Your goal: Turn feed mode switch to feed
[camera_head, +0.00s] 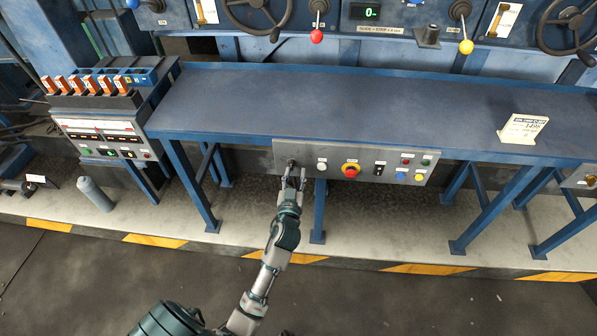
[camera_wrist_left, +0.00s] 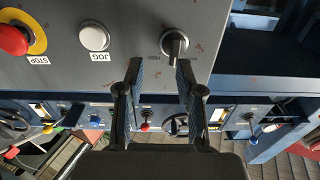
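The feed mode switch, a dark rotary knob (camera_wrist_left: 174,43) on a grey panel, shows in the left wrist view with its pointer roughly vertical there. Small lettering beside it is hard to read. In the head view the switch (camera_head: 291,162) is at the panel's left end, partly covered by my gripper. My left gripper (camera_wrist_left: 159,66) is open and empty; its fingertips are just short of the knob, which lies nearer the right finger in the wrist view. I cannot tell whether they touch. In the head view my left gripper (camera_head: 292,174) reaches up to the panel. My right gripper is not in view.
A white jog button (camera_head: 321,167) and a red stop button (camera_head: 351,171) with yellow ring are right of the switch. Small coloured buttons (camera_head: 410,176) sit farther right. The blue table (camera_head: 330,105) extends above the panel, with a sign (camera_head: 523,128) on it.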

